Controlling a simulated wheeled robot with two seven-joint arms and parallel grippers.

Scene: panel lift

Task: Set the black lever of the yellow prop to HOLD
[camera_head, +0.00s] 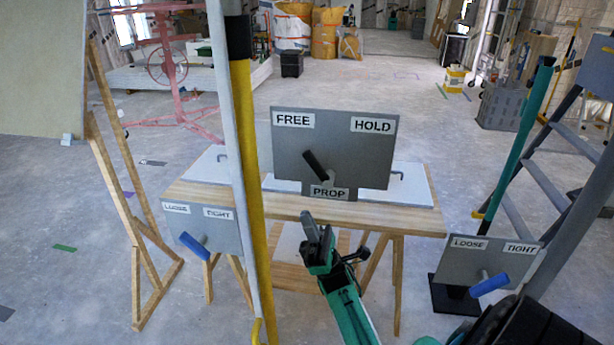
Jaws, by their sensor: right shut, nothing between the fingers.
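A grey sign board (345,140) stands on the wooden table, labelled FREE at upper left, HOLD at upper right and PROP at the bottom. Its black lever (315,164) tilts up and left from its pivot, towards FREE. The yellow prop (250,190) is a tall upright pole left of the board, beside a pale grey pole, with a black collar near its top. My right gripper (318,236) is shut and empty in front of the table's front edge, below the PROP label and apart from the lever. My left gripper is not in view.
Two grey plates marked LOOSE and TIGHT carry blue levers, one at left (205,228) and one at right (487,262). The wooden table (400,218) fills the middle. A wooden easel (130,220) holds a panel at left; a ladder (560,150) stands at right.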

